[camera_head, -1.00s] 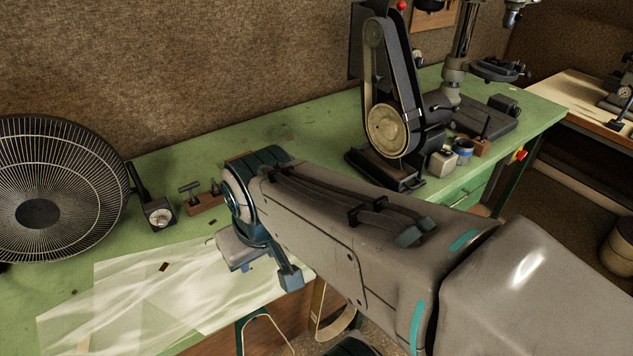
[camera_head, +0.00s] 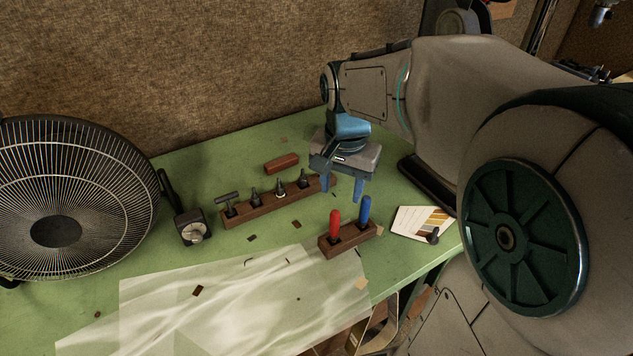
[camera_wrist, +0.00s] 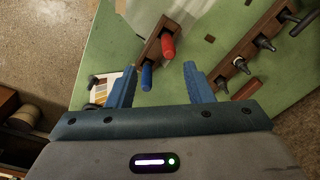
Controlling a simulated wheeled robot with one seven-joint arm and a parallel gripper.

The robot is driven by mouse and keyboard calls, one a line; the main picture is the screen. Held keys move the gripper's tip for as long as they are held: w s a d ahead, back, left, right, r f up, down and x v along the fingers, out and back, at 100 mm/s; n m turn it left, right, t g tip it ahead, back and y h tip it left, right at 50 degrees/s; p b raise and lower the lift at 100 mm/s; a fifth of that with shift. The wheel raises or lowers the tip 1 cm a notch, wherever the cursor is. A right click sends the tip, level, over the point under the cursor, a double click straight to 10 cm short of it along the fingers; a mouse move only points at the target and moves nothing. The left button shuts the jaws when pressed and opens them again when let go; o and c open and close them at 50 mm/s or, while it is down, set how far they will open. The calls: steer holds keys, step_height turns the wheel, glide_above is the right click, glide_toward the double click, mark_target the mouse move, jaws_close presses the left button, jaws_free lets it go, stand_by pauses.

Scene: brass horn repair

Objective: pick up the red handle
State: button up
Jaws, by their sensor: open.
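The red handle (camera_head: 334,225) stands upright in a small wooden block (camera_head: 345,240) near the bench's front edge. A blue handle (camera_head: 365,211) stands to its right in the same block. My gripper (camera_head: 342,190) is open and empty above the bench, behind the block. In the wrist view the red handle (camera_wrist: 168,46) shows beyond and between my open blue fingers (camera_wrist: 160,83), apart from them. The blue handle (camera_wrist: 147,76) shows nearer the left finger there.
A longer wooden rack (camera_head: 262,208) with several dark tools stands behind and left. A reddish-brown block (camera_head: 281,163) lies farther back. A colour-swatch card (camera_head: 418,222) lies right. A large fan (camera_head: 60,200) and translucent sheet (camera_head: 220,305) take up the left and front.

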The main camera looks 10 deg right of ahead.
mark_target(335, 223)
steer(key=w+f+m, duration=0.1)
steer(key=w+m, duration=0.1)
steer(key=w, duration=0.1)
steer(key=shift+f+g, duration=0.35)
steer(key=shift+g, duration=0.05)
step_height(335, 223, down, 8)
steer(key=shift+f, duration=0.15)
steer(key=shift+w+d+f+p, duration=0.15)
steer(key=shift+f+p, duration=0.55)
steer(key=shift+f, duration=1.95)
jaws_close()
